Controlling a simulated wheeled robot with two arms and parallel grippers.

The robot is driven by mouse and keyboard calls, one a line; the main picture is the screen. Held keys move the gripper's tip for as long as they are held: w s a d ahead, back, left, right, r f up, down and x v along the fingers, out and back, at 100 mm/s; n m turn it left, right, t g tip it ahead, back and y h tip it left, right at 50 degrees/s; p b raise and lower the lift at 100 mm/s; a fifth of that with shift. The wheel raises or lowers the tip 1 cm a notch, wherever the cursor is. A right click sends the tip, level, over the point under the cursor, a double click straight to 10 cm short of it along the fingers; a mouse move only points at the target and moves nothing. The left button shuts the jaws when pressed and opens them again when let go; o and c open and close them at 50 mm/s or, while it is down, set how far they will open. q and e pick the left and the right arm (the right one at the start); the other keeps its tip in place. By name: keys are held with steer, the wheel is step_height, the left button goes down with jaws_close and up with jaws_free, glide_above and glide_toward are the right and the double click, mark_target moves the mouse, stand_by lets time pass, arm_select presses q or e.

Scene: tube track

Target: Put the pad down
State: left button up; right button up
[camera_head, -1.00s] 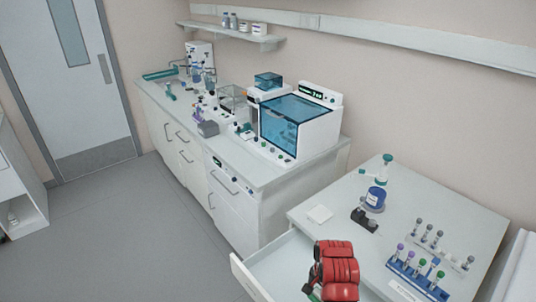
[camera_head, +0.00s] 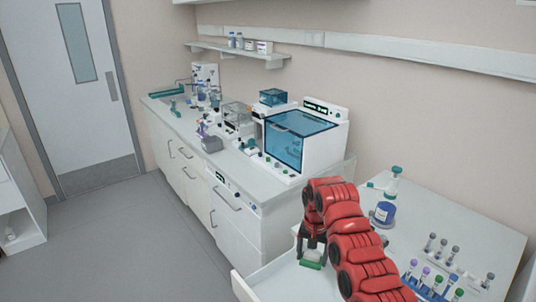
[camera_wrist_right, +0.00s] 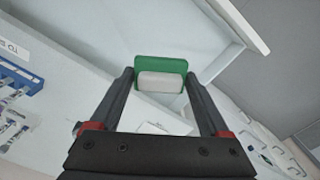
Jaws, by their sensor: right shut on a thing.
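The pad (camera_head: 312,264) is a small block with a green part and a pale part. My right gripper (camera_head: 312,252) is shut on it and points down, above the open white drawer (camera_head: 246,288) at the front of the right-hand bench. In the right wrist view, the pad (camera_wrist_right: 161,66) sits between the fingertips of my right gripper (camera_wrist_right: 160,82), its green side outermost. White surfaces lie beyond it; I cannot tell whether it touches any of them. My left gripper is not in view.
A blue tube rack (camera_head: 430,290) with several capped tubes, more tubes behind it, and a blue-labelled bottle (camera_head: 382,213) stand on the right bench. My red arm hides part of this bench. A long cabinet counter with a blue-windowed machine (camera_head: 300,140) stands behind to the left.

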steer(key=d+r+n+b, duration=0.1)
steer(key=b, duration=0.1)
steer(key=r+n+b, duration=0.1)
steer(key=b, duration=0.1)
steer(key=shift+d+r+n, duration=0.15)
steer(key=shift+d+n, duration=0.15)
steer(key=shift+d, duration=0.05)
steer(key=shift+s+d+r+n+b, duration=0.3)
steer(key=shift+s+d+n+b, duration=0.1)
steer(key=shift+d+b, duration=0.2)
steer(key=shift+s+d+r+n+b, duration=0.3)
steer(key=shift+s+d+n+b, duration=0.15)
steer(key=shift+d, duration=0.1)
